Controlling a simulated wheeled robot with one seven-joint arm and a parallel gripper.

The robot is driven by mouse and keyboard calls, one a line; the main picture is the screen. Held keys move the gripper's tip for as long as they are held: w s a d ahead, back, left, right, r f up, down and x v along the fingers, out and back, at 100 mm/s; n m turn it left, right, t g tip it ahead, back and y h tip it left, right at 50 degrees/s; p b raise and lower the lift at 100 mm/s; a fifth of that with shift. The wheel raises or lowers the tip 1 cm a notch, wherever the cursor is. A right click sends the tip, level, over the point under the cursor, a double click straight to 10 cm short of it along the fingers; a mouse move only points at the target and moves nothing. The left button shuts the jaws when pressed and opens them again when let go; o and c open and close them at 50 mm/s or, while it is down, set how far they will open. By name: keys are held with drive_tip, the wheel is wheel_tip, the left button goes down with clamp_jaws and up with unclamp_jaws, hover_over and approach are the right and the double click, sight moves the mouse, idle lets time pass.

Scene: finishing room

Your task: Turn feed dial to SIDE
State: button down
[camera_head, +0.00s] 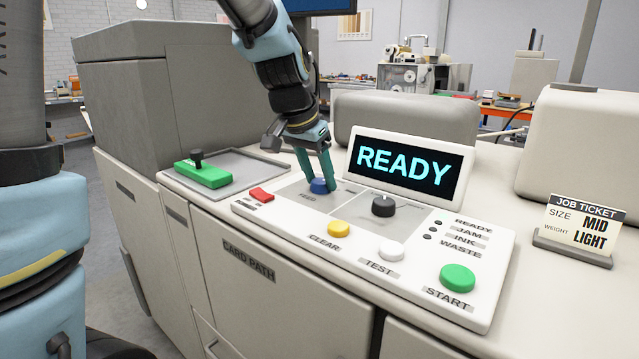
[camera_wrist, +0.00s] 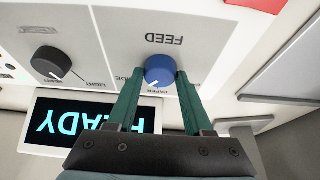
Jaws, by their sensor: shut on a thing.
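The blue feed dial (camera_head: 319,187) is on the white control panel (camera_head: 297,237), in its grey FEED field. My gripper (camera_head: 317,172) reaches down from above, its two green fingers shut on the dial. In the wrist view, which is upside down, the fingers (camera_wrist: 160,76) stand on either side of the blue dial (camera_wrist: 159,68). A white pointer mark shows on the dial, aimed toward the lower left of that view. The lettering around the dial is partly hidden by the fingers; I cannot tell for sure which label the mark meets.
A black weight dial (camera_head: 383,206) sits right of the blue one, below the READY screen (camera_head: 409,168). Yellow (camera_head: 339,228), white (camera_head: 390,251) and green (camera_head: 458,278) buttons line the front. A job ticket (camera_head: 582,226) reads SIZE MID, WEIGHT LIGHT. A green handled block (camera_head: 203,174) sits left.

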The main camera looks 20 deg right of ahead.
drive_tip(key=shift+m+g+b, duration=0.4)
drive_tip(key=shift+m+b, duration=0.4)
drive_tip(key=shift+m, duration=0.2)
drive_tip(key=shift+c, duration=1.5)
unclamp_jaws()
drive_tip(key=b+v, duration=0.2)
drive_tip(key=v, duration=0.8)
drive_tip(key=shift+a+r, duration=0.3)
drive_tip(key=shift+r, duration=0.05)
